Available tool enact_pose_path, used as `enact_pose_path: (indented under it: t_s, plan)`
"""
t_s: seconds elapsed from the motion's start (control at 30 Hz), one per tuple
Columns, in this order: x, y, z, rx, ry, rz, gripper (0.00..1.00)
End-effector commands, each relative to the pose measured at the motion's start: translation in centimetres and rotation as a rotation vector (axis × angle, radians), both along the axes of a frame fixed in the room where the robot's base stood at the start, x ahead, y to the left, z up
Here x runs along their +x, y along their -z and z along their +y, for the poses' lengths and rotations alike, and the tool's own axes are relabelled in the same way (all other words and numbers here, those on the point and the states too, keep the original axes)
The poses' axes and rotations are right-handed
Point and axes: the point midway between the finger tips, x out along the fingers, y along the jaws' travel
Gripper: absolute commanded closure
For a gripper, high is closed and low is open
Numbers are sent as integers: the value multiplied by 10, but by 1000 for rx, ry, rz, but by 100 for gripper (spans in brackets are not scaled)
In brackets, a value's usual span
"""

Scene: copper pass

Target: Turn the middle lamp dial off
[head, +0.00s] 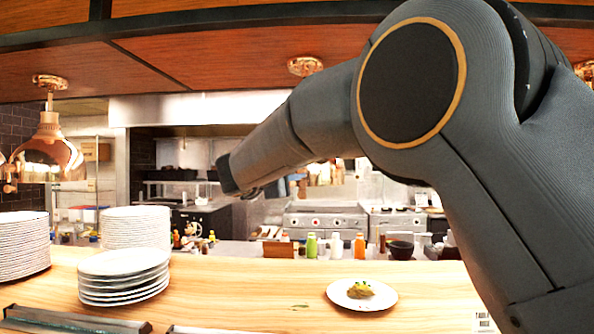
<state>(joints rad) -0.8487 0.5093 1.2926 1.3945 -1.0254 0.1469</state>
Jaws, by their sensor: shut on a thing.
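The middle lamp hangs from a copper ceiling mount (305,66). My forearm covers most of it, and a strip of its shiny shade (328,174) shows below the arm. My gripper (286,187) is only partly visible under my forearm, at the left side of that shade. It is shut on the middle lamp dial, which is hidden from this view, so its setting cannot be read.
A wooden counter (235,293) runs below, with plate stacks (124,268) at left and a plate of food (361,294) right of centre. Bottles (335,245) and a dark bowl (401,250) stand behind. A wooden overhead shelf (230,55) spans the top.

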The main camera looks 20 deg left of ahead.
Motion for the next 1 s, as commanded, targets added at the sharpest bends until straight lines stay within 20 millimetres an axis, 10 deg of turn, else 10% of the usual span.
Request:
enact_pose_path:
  t_s: [0.07, 0.1, 0.2, 0.57, 1.0]
  plan:
    - [0, 0, 0, 0, 1, 0, 100]
    - [0, 0, 0, 0, 1, 0, 74]
    - [0, 0, 0, 0, 1, 0, 60]
    - [-5, 0, 1, 0, -1, -1, 60]
    - [-68, 3, 11, 0, -1, -1, 60]
